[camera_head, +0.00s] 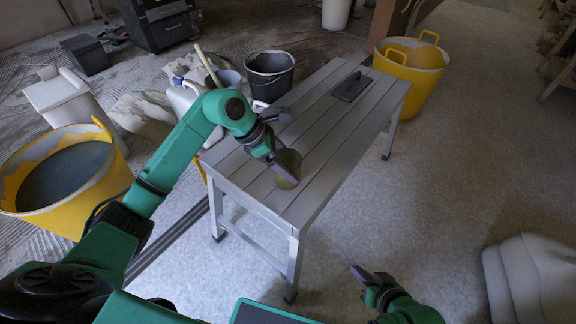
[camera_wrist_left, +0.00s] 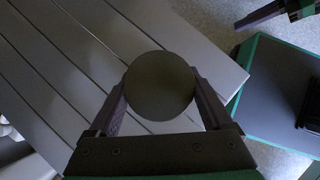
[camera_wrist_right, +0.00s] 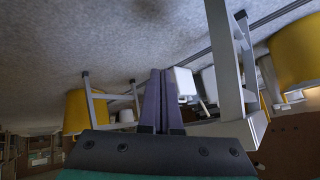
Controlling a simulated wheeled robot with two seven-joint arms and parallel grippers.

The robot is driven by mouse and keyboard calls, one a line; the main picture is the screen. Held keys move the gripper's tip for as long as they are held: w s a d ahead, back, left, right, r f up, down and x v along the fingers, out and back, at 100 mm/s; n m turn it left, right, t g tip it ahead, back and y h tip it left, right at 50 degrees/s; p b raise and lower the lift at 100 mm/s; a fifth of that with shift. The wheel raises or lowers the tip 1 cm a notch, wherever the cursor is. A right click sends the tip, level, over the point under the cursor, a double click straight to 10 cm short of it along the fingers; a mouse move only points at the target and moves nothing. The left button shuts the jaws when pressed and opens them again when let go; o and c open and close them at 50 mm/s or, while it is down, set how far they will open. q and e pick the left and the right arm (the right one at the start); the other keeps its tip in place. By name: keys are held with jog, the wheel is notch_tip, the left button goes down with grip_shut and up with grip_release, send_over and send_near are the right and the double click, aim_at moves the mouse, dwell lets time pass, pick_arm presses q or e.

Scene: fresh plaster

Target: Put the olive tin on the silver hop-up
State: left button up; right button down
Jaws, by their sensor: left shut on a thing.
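The silver hop-up (camera_head: 330,130) is a long slatted platform on legs in the middle of the head view. Its slats (camera_wrist_left: 60,60) fill much of the left wrist view. The round olive tin (camera_head: 288,166) is at the near end of the hop-up, partly hidden by my left gripper (camera_head: 279,165). In the left wrist view the tin (camera_wrist_left: 160,86) sits between both fingers, which are shut on it. I cannot tell whether its base touches the slats. My right gripper (camera_head: 370,276) is low at the right, off the hop-up; its fingers (camera_wrist_right: 162,98) are together and empty.
A dark flat trowel-like item (camera_head: 351,86) lies on the hop-up's far end. Yellow tubs stand at the left (camera_head: 65,175) and far right end (camera_head: 412,68). A black bucket (camera_head: 270,75) stands behind. The floor to the right is mostly clear.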

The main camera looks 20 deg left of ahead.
pick_arm(q)
jog(key=o, duration=1.5)
jog(key=p+v, duration=0.2)
jog(key=v, duration=1)
pick_arm(e)
jog(key=s+d+r+g+h, duration=0.2)
jog(key=d+r+g, duration=0.1)
jog(key=d, duration=0.2)
jog(key=shift+s, duration=0.25)
jog(key=shift+r, duration=0.1)
